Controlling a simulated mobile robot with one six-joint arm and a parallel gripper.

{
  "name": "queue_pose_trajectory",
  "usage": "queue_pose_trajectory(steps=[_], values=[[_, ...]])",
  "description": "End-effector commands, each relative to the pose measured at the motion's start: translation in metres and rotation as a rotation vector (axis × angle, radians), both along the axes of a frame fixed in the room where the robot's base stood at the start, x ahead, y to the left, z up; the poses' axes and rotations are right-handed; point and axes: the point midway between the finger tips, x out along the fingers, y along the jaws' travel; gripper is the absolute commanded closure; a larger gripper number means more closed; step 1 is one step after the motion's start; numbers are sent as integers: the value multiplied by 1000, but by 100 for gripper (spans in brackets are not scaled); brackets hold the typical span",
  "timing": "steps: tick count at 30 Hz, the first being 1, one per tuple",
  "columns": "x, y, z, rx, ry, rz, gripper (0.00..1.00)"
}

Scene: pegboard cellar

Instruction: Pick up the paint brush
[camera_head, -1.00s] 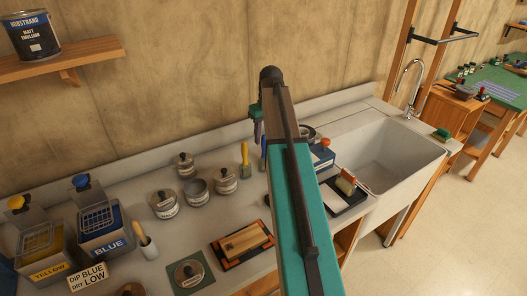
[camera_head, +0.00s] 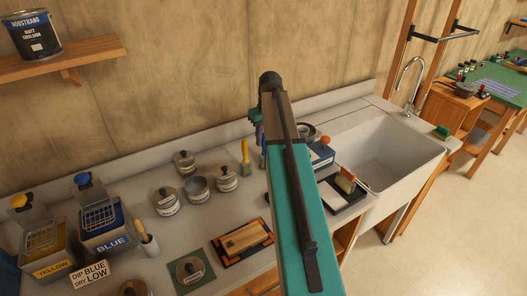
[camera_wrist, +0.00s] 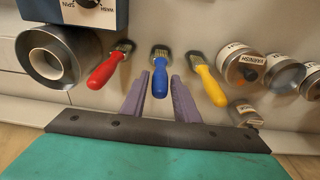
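In the wrist view, three brushes stand in a row: one red-handled (camera_wrist: 105,71), one blue-handled (camera_wrist: 160,78) and one yellow-handled (camera_wrist: 209,86). Their bristle ends point away from the camera. My gripper (camera_wrist: 160,80) is open, its two purple fingers on either side of the blue handle with gaps visible. Whether a finger touches it cannot be told. In the head view, the yellow brush (camera_head: 245,157) shows left of my arm and a sliver of the blue brush (camera_head: 262,161) shows beside it. My arm hides the red brush and most of my gripper there.
A roller tray (camera_head: 342,190) and a sink (camera_head: 400,165) lie right of my arm.

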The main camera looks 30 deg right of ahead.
Motion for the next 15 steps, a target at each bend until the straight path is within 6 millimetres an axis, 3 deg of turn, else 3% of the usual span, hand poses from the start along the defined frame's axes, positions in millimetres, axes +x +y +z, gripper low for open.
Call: queue_pose_trajectory(steps=[1, 5, 15], values=[[0, 0, 0, 0, 0, 0, 81], [0, 0, 0, 0, 0, 0, 100], [0, 0, 1, 0, 0, 0, 100]])
